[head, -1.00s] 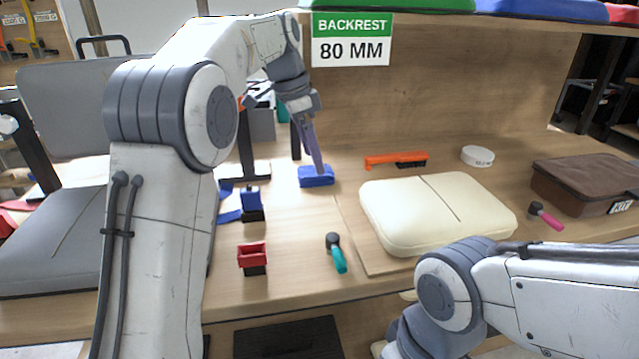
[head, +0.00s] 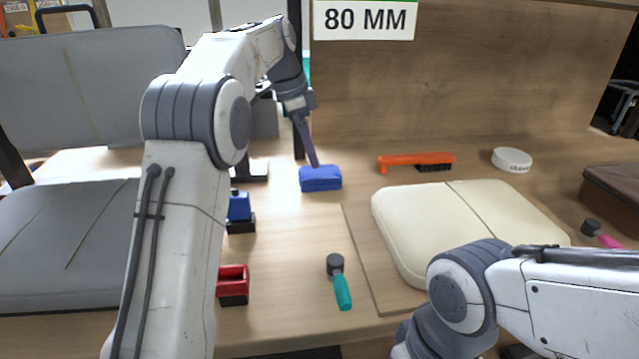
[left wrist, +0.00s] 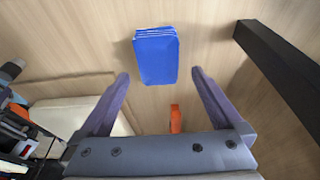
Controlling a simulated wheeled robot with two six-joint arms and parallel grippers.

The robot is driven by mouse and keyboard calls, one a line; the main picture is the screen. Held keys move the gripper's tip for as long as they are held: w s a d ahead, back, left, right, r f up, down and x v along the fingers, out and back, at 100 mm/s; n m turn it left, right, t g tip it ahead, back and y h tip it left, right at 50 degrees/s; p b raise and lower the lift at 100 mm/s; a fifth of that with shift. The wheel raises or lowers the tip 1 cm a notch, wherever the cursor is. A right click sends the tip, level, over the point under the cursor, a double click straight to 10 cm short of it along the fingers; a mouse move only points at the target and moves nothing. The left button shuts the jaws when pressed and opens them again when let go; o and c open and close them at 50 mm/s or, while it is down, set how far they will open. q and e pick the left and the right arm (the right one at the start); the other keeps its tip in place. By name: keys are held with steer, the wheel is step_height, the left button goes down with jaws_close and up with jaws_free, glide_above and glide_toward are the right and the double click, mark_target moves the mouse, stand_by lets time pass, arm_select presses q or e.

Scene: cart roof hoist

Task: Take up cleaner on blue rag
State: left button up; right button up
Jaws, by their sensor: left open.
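The folded blue rag (head: 320,179) lies on the wooden bench, and it also shows in the left wrist view (left wrist: 156,58). My left gripper (head: 316,163) is open and empty, pointing down at the rag. In the left wrist view its two fingers (left wrist: 160,74) stand apart, with the rag ahead between their tips; I cannot tell if they touch it. A round white tin (head: 512,159), seemingly the cleaner, stands on the bench to the right, apart from the rag. My right arm enters at lower right, its gripper out of view.
An orange brush (head: 415,161) lies between rag and tin. A cream cushion (head: 465,225) lies in front of them. A dark post stands behind the rag.

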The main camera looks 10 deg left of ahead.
mark_target(319, 172)
arm_select(q)
steer(key=b+x, duration=0.3)
steer(key=x, duration=0.3)
steer(key=shift+s+d+f, duration=0.1)
steer(key=shift+s+d, duration=0.05)
steer(key=shift+c, duration=0.3)
steer(key=c, duration=1.1)
steer(key=shift+r+p, duration=0.3)
steer(key=shift+r, duration=0.2)
step_height(319, 172, up, 3)
steer(key=shift+r+p, duration=0.15)
steer(key=shift+p, duration=0.9)
steer(key=s, duration=0.1)
steer(key=s+d+b, duration=0.1)
steer(key=s, duration=0.1)
steer(key=shift+s+d+f, duration=0.25)
steer(key=shift+s+f, duration=0.05)
steer(key=shift+s, duration=0.05)
steer(key=s+d, duration=0.1)
steer(key=s, duration=0.3)
steer(key=s+d, duration=0.2)
steer(key=s, duration=0.2)
steer(key=s+d, duration=0.2)
steer(key=s, duration=0.3)
steer(key=shift+d+b, duration=0.15)
steer(key=shift+b, duration=0.15)
